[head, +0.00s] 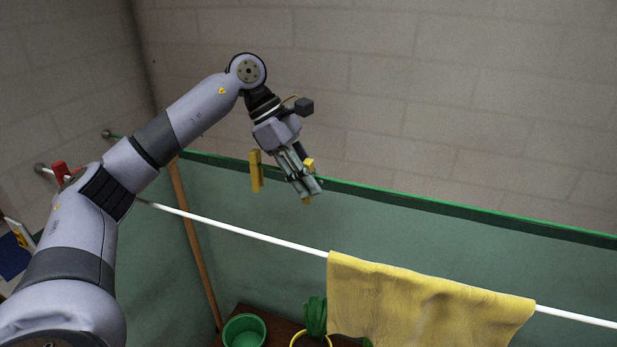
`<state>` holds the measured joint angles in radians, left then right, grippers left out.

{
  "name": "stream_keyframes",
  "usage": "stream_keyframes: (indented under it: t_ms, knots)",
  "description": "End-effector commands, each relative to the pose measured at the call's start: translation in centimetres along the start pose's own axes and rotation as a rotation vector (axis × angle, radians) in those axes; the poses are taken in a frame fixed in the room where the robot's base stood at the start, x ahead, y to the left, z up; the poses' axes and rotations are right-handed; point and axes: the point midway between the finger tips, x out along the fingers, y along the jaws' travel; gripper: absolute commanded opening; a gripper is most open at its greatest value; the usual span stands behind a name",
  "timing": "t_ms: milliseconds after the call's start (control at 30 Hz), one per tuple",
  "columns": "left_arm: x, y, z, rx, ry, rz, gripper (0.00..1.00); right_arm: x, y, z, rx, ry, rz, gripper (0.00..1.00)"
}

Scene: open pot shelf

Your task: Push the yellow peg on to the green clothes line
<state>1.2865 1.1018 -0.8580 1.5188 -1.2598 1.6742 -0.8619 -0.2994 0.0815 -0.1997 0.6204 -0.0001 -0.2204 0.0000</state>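The green clothes line (450,204) runs from the upper left to the right edge, along the top of the green panel. My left gripper (308,188) is at this line, pointing down and to the right, with its fingers close together. A yellow peg (309,163) shows above and below the fingers, and the gripper looks shut on it. The fingers hide its middle, so I cannot tell whether it grips the line. Another yellow peg (256,171) sits upright on the green line just left of the gripper. My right gripper is not in view.
A white line (250,236) crosses in front, with a yellow cloth (430,305) hanging over it. A red peg (60,171) is at the far left. A wooden pole (195,245) leans on the panel.

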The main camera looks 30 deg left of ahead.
Motion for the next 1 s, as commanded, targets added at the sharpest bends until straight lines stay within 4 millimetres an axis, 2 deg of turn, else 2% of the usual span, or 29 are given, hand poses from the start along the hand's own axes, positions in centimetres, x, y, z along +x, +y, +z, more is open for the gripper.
stream_keyframes:
  t_ms: [233,567,767,1000]
  knots:
    - [0.0,0.0,0.0,0.000,0.000,0.000,0.42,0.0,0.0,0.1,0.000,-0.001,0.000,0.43]
    - [-0.2,0.0,0.0,0.000,0.000,0.000,0.42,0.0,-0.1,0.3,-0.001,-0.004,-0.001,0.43]
    - [-2.8,0.1,0.1,-0.001,-0.002,0.004,0.42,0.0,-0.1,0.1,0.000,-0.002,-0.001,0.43]
    - [-8.0,0.1,0.1,0.001,-0.002,0.003,0.42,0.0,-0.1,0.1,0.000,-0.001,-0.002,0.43]
